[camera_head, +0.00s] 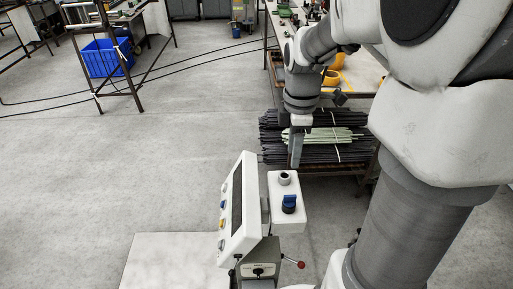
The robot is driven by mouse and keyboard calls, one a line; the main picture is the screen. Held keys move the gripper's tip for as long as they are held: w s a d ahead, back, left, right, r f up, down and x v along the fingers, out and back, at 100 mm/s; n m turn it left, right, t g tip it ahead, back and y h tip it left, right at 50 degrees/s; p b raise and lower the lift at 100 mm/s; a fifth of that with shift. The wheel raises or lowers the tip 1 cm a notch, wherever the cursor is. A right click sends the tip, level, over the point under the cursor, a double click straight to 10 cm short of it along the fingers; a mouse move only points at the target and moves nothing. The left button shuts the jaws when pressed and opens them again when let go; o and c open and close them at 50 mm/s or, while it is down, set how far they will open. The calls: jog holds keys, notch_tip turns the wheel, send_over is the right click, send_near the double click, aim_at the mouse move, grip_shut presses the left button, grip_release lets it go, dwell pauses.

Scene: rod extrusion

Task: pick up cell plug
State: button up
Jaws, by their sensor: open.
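A white stand (300,217) beside the control panel carries two small parts on its top. One is a dark cylinder with a blue top (289,202); the other is a short grey ring-like piece (284,178) just behind it. I cannot tell for sure which of them is the cell plug. My gripper (296,160) hangs pointing down, a little above and behind the grey piece in the picture. It is open and looks empty. It is seen nearly side-on, so the gap between its fingers is hard to see.
The tilted control panel (239,208) stands close left of the stand. A red-knobbed lever (301,264) sticks out below. Bundled dark and pale green rods (325,137) lie on a rack behind my gripper. A blue crate (105,58) is at the far left; the grey floor between is clear.

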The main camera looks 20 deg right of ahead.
jog(key=b, duration=0.1)
send_over(290, 196)
jog(key=f, duration=1.1)
jog(key=shift+a+f, duration=0.1)
jog(key=shift+a, duration=0.15)
jog(key=f, duration=0.5)
jog(key=shift+d+f+b, duration=0.1)
jog(key=shift+d+b, duration=0.2)
jog(key=shift+w, duration=0.1)
grip_shut()
